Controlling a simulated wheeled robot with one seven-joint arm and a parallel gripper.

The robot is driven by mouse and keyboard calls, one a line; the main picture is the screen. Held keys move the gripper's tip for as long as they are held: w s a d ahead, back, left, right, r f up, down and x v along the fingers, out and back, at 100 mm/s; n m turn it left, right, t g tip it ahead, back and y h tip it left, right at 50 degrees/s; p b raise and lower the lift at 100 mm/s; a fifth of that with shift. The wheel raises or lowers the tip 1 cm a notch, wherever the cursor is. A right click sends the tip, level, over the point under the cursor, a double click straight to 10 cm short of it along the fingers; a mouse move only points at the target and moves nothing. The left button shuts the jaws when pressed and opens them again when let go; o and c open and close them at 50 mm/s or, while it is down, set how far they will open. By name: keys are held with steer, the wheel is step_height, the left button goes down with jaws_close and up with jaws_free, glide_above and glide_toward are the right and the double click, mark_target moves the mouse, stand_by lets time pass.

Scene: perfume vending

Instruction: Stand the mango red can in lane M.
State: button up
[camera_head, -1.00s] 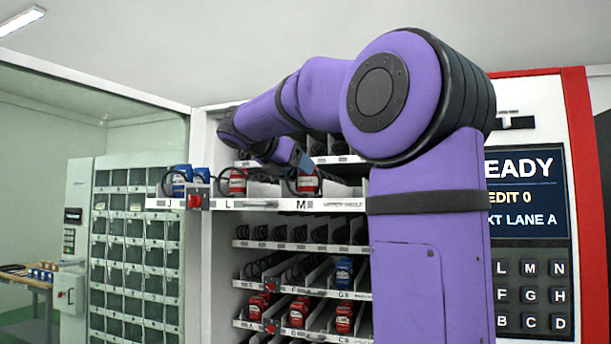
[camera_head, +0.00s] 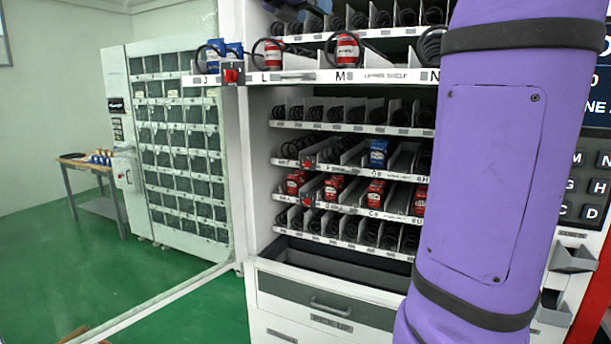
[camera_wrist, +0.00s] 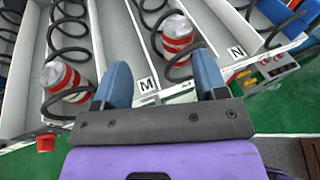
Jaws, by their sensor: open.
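A red can with a white band and pale top (camera_head: 346,48) stands in the coil at the front of lane M on the pulled-out upper shelf (camera_head: 310,76). It also shows in the wrist view (camera_wrist: 177,36). A similar red can (camera_head: 272,55) stands in lane L, also in the wrist view (camera_wrist: 68,80). The flavour print is too small to read on either. My gripper (camera_wrist: 163,82) is open and empty, its two blue fingers apart near the shelf front. The lane M can shows beyond and between the fingers, without visible grip.
Blue cans (camera_head: 228,53) stand by lane J at the shelf's left. Black coils and lane dividers fill the shelf. Lower shelves hold several red cans (camera_head: 334,187) and a blue one (camera_head: 378,153). A glass door and green floor lie left.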

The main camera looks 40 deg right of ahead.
steer(key=w+a+r+n+t+y, duration=0.1)
steer(key=a+n+t, duration=0.2)
steer(key=n+t, duration=0.45)
steer(key=w+a+r+n+t, duration=0.1)
steer(key=a+r+n+t, duration=0.1)
steer(key=a+n+t, duration=0.5)
steer(key=s+a+f+n+t+y, duration=0.1)
steer(key=a+f+n+y, duration=0.4)
steer(key=n, duration=0.6)
steer(key=s+a+f+n+t+y, duration=0.1)
steer(key=a+f+n+y, duration=0.2)
steer(key=f+n+y, duration=0.6)
steer(key=s+a+f+n+g, duration=0.2)
steer(key=s+f+n+g, duration=1)
steer(key=s+f+n, duration=0.5)
steer(key=s+f, duration=0.3)
steer(key=f, duration=0.4)
steer(key=shift+s+n+g, duration=0.2)
steer(key=shift+n+g, duration=0.15)
steer(key=shift+f, duration=0.1)
